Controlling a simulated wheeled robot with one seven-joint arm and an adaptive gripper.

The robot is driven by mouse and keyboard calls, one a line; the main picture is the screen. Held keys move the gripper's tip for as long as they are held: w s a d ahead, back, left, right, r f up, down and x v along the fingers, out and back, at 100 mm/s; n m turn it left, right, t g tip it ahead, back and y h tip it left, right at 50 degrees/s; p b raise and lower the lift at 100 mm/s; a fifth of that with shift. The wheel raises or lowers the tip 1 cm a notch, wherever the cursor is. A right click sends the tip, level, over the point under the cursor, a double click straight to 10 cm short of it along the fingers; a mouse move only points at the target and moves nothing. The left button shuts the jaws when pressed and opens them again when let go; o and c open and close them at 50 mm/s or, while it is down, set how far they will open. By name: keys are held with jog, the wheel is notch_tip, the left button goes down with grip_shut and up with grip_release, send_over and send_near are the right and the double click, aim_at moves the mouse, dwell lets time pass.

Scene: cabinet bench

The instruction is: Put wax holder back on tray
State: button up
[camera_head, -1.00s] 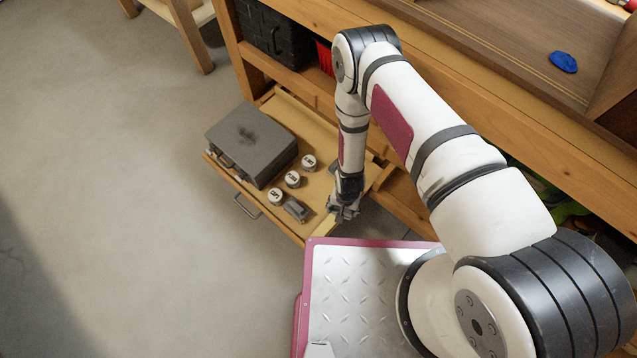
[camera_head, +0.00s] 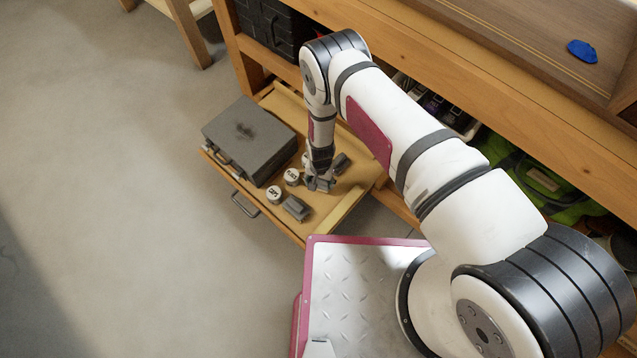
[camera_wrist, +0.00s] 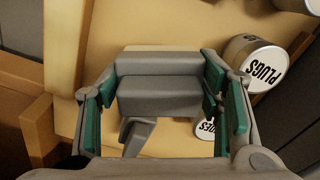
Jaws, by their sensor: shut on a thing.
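In the wrist view, my gripper (camera_wrist: 158,100) has its green pads on either side of a grey stepped block (camera_wrist: 158,82), which looks like the wax holder, and is shut on it. In the head view, my gripper (camera_head: 319,184) is low over the pulled-out wooden tray (camera_head: 345,201). I cannot tell whether the held block touches the tray. One grey block (camera_head: 296,208) lies near the tray's front edge, and another dark grey piece (camera_head: 341,162) is just behind my gripper. A smaller grey piece (camera_wrist: 137,135) shows below the held block in the wrist view.
A grey case (camera_head: 248,140) fills the tray's left side. White-topped cans (camera_head: 291,176) stand between it and my gripper; a can labelled PLUGS (camera_wrist: 260,70) shows in the wrist view. The bench frame (camera_head: 480,110) rises behind. The tray's right front is bare.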

jog(key=shift+w+a, duration=0.35)
jog(key=shift+w, duration=0.1)
jog(key=shift+f+b, duration=0.75)
jog(key=shift+f, duration=1)
jog(key=shift+f, duration=0.2)
jog(key=o, duration=1)
jog(key=shift+r, duration=0.2)
notch_tip(320, 180, up, 12)
jog(key=p, duration=0.3)
